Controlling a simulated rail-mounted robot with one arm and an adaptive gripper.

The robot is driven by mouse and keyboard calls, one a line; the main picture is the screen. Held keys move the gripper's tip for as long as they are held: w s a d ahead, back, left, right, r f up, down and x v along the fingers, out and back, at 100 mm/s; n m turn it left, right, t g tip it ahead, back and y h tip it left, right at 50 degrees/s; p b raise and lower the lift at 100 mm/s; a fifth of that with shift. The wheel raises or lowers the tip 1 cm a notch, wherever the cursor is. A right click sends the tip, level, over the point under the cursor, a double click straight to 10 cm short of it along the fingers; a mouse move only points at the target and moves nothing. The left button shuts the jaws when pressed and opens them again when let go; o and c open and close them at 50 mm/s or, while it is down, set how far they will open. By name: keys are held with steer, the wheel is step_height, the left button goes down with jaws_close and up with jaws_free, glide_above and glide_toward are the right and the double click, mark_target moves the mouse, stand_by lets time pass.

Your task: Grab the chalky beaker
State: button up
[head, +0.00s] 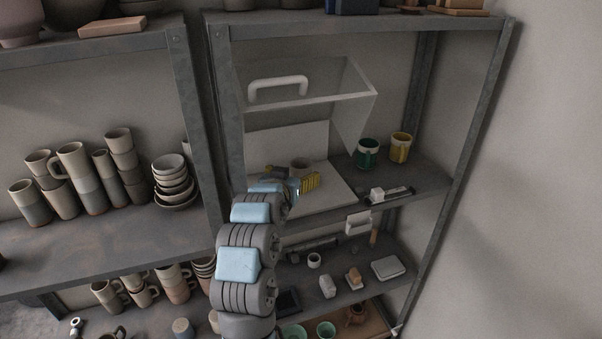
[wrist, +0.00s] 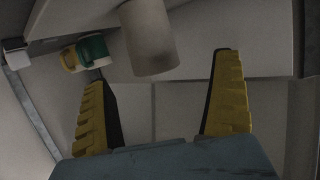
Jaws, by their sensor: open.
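The chalky beaker (head: 300,162) is a pale grey cylinder on the white board of the middle shelf, partly hidden behind my gripper in the head view. In the wrist view the beaker (wrist: 150,40) shows at the top centre, its upper part cut off by the frame. My gripper (head: 294,178) is open, with its yellow-padded fingers apart. In the wrist view my gripper (wrist: 160,72) has one finger to each side of the beaker's line, with the beaker at or just beyond the fingertips. I cannot tell whether they touch; nothing is gripped.
A clear cover with a white handle (head: 278,88) hangs tilted above the white board (head: 325,200). A green cup (head: 368,153) and a yellow cup (head: 401,147) stand to the right. A grey shelf post (head: 200,120) is on the left, with stacked cups (head: 75,165) beyond.

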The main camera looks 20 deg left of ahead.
mark_target(298, 172)
steer(key=shift+w+f, duration=0.2)
steer(key=shift+w, duration=0.45)
steer(key=shift+w+d+f+p, duration=0.15)
steer(key=shift+w+f+p, duration=0.1)
steer(key=shift+w+p, duration=0.3)
steer(key=shift+w+d+f+p, duration=0.1)
steer(key=shift+w+f+p, duration=0.2)
steer(key=shift+w, duration=0.35)
steer(key=shift+p+x, duration=0.35)
steer(key=shift+x, duration=0.95)
steer(key=shift+s, duration=0.1)
steer(key=c, duration=1.4)
